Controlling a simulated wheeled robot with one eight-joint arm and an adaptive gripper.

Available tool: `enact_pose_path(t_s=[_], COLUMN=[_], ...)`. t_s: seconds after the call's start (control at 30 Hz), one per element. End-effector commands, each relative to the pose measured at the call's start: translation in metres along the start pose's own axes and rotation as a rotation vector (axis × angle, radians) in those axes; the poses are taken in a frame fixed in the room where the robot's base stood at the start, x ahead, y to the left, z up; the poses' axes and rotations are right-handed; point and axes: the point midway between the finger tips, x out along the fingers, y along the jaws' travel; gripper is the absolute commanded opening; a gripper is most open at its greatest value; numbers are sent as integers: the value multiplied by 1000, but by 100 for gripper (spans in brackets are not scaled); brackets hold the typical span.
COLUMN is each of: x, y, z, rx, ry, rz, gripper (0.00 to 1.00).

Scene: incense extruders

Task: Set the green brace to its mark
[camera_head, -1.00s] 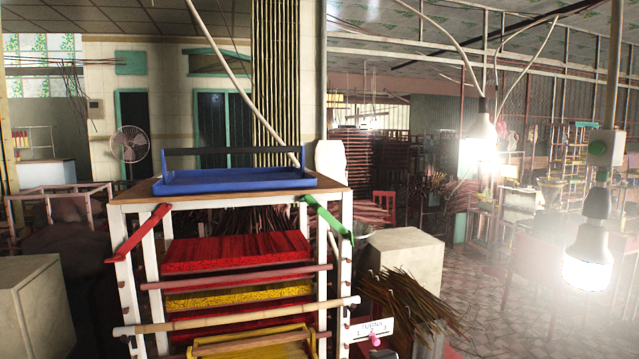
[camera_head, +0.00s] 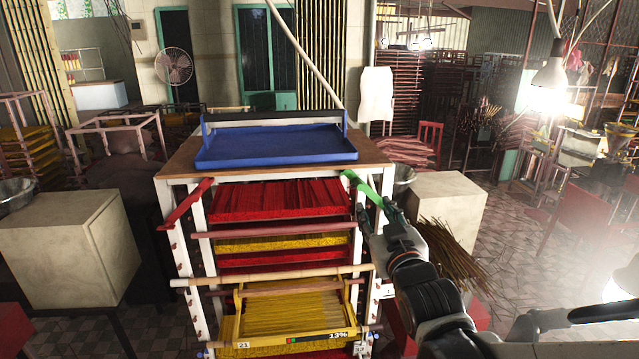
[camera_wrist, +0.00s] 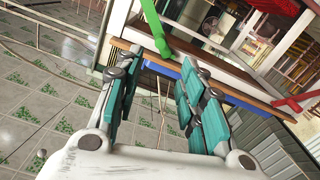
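The green brace (camera_head: 362,187) slants down to the right from the top right corner of the white rack (camera_head: 197,215). My gripper (camera_head: 373,212) is just below its lower end, at the rack's right side. In the wrist view the brace (camera_wrist: 156,28) lies ahead of my gripper (camera_wrist: 160,62), whose teal-padded fingers are apart with nothing held between them. I cannot tell whether a finger touches the brace. A small white plate (camera_head: 388,292) on the rack's right post is partly hidden by my arm; its markings cannot be read now.
A blue tray (camera_head: 275,148) sits on the rack's wooden top. A red brace (camera_head: 186,203) slants at the left corner. A yellow tray (camera_head: 290,312) juts from the rack's front. A beige block (camera_head: 447,205) and a stick bundle (camera_head: 455,258) stand close to the right.

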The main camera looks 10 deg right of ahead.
Motion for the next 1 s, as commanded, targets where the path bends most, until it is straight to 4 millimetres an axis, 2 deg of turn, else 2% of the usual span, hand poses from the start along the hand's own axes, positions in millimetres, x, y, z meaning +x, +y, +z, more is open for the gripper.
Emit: enact_pose_path(t_s=[0.6,0.8,1.0], x=[96,117,124], y=[0,0,0], z=[0,0,0], rx=[0,0,0], ry=[-2,-2,-2], rz=[0,0,0], gripper=[36,36,36])
